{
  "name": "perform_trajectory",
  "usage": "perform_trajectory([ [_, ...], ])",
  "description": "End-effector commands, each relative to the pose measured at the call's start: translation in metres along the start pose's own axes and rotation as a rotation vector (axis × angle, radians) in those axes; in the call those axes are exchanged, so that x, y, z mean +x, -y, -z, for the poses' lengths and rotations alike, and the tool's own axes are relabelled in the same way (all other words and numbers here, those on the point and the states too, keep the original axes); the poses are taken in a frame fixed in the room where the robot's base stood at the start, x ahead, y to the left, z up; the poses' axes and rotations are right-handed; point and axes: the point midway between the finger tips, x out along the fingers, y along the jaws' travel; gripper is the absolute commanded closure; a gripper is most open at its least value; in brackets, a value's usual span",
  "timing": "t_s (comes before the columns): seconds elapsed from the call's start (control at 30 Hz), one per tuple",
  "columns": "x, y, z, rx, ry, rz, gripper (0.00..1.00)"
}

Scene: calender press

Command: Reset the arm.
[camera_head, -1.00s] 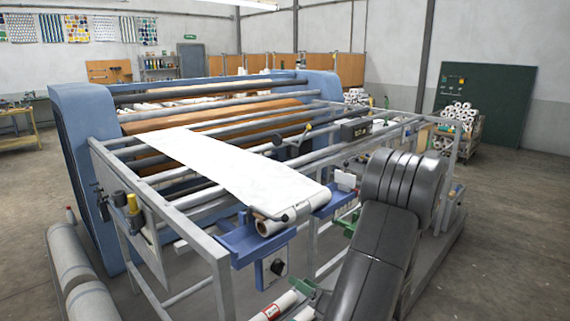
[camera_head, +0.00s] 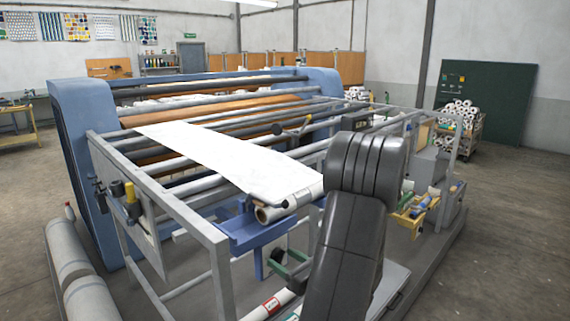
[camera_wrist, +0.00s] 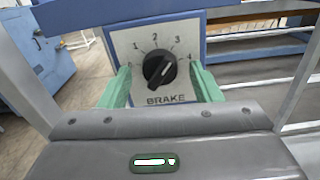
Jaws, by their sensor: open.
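My gripper (camera_wrist: 160,68) is open, with one green finger on each side of the black brake knob (camera_wrist: 159,70). I see a gap between each finger and the knob; how far the fingertips stand from the panel is hard to tell. In the head view my green gripper (camera_head: 288,266) shows small below the blue roll bracket (camera_head: 252,236), beside my dark arm, and the knob is not clearly visible.
The white web (camera_head: 225,160) runs from the blue calender press (camera_head: 85,140) to a roll (camera_head: 290,203) on the grey frame (camera_head: 165,205). Rolls (camera_head: 70,255) lie on the floor at left. Floor at far right is open.

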Motion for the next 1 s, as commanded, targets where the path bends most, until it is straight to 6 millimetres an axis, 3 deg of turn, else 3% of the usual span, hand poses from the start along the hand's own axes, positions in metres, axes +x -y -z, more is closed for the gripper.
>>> perform_trajectory([
  [0.07,-0.001,0.000,0.004,-0.081,0.001,0.000,0.42],
  [0.3,-0.046,0.001,0.001,-0.068,0.000,0.005,0.42],
  [0.6,-0.090,0.001,0.001,-0.065,0.001,0.004,0.42],
  [1.0,-0.107,0.000,0.000,-0.065,0.000,-0.001,0.42],
])
